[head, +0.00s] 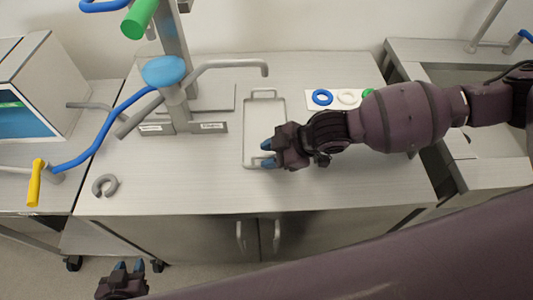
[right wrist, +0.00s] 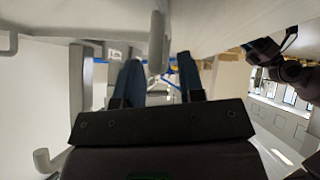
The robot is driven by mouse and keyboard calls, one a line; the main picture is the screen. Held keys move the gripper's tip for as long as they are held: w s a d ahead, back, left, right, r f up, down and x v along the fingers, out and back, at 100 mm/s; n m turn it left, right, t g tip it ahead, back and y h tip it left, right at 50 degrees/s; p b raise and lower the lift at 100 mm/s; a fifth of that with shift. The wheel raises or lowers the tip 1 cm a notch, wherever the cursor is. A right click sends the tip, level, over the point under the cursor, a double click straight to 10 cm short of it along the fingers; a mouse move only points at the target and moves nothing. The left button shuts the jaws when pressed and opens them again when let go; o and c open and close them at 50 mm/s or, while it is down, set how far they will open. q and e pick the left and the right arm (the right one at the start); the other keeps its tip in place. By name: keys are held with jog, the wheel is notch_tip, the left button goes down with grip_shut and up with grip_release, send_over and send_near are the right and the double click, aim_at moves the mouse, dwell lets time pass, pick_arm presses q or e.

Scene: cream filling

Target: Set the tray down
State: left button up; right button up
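The tray (head: 249,125) is a pale grey, shallow rectangle with a handle at its far end. In the head view it lies on the metal tabletop, right of the machine. My right gripper (head: 268,154) is over the tray's near right part and hides that corner. Its two blue fingertips are apart. In the right wrist view the fingers (right wrist: 158,82) also stand apart, with a grey bar-like piece between or beyond them; I cannot tell whether it touches them. My left gripper (head: 128,267) is low at the bottom left, below the table's front edge, fingers apart and empty.
The machine (head: 172,95) with a blue top and bent grey tubes stands left of the tray. Blue, white and green rings (head: 322,97) lie on a white card behind my right arm. A grey curved piece (head: 105,185) lies at the table's left. The front middle tabletop is clear.

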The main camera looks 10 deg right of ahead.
jog(key=p+v, duration=0.1)
jog(key=v, duration=0.9)
jog(key=shift+d+r, duration=0.2)
jog(key=shift+r, duration=0.1)
jog(key=shift+s, duration=0.1)
